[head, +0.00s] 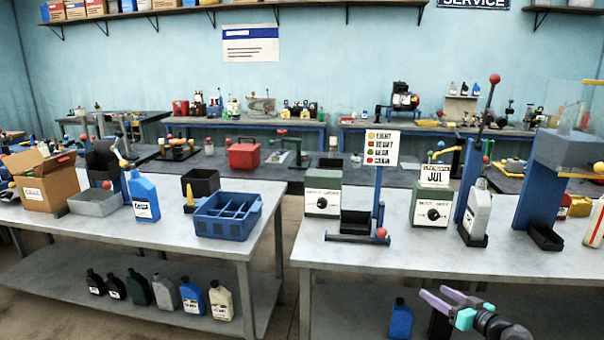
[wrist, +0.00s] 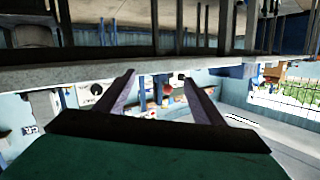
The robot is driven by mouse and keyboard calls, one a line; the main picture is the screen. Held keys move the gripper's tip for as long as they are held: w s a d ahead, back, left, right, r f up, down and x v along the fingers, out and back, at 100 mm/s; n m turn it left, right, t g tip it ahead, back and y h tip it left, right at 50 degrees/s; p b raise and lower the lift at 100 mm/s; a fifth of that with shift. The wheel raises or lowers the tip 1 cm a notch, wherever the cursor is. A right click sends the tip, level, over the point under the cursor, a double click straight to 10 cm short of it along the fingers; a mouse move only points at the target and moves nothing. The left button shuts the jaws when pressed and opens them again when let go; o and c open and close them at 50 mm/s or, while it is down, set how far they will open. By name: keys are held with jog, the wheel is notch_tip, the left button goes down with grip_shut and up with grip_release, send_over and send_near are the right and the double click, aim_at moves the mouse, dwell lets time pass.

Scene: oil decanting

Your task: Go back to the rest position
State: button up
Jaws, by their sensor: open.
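My gripper (head: 447,298) shows at the lower right of the head view, in front of the right workbench (head: 400,257) and low, near its front edge. Its two purple fingers are apart and nothing is between them. In the wrist view my gripper (wrist: 158,82) also has its fingers spread and empty. That view is tilted, with the bench edge across the top and bench items beyond the fingers, small and hard to tell apart.
A blue bottle (head: 401,319) stands below the right bench, left of my gripper. A grey bottle (head: 477,211) stands on that bench in a dark holder. The left bench (head: 130,232) carries a blue divided crate (head: 226,222) and a blue jug (head: 143,197). A floor gap separates the benches.

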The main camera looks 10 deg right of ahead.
jog(key=w+a+f+n+g+y, duration=0.1)
jog(key=w+a+f+g+y, duration=0.15)
jog(key=a+f, duration=0.7)
jog(key=s+a+f+n+g+y, duration=0.1)
jog(key=s+a+f+g, duration=0.2)
jog(key=a+f, duration=0.5)
jog(key=s+a+f+n+g+y, duration=0.1)
jog(key=s+a+f+g, duration=0.3)
jog(key=a, duration=0.7)
jog(key=s+a+f+n+g, duration=0.1)
jog(key=s+a+f, duration=0.1)
jog(key=a+f, duration=0.65)
jog(key=s+a+f+g+h, duration=0.1)
jog(key=s+a+f+g, duration=0.35)
jog(key=s, duration=0.45)
jog(key=s+a+f+g+h, duration=0.1)
jog(key=s+a+f+g, duration=0.2)
jog(key=s+a+f, duration=0.45)
jog(key=s+d+f+m+g+h, duration=0.1)
jog(key=s+d+m+h, duration=0.3)
jog(key=s+d, duration=0.8)
jog(key=shift+f+m+g+h, duration=0.2)
jog(key=shift+m+g+h, duration=0.2)
jog(key=shift+g+h, duration=0.6)
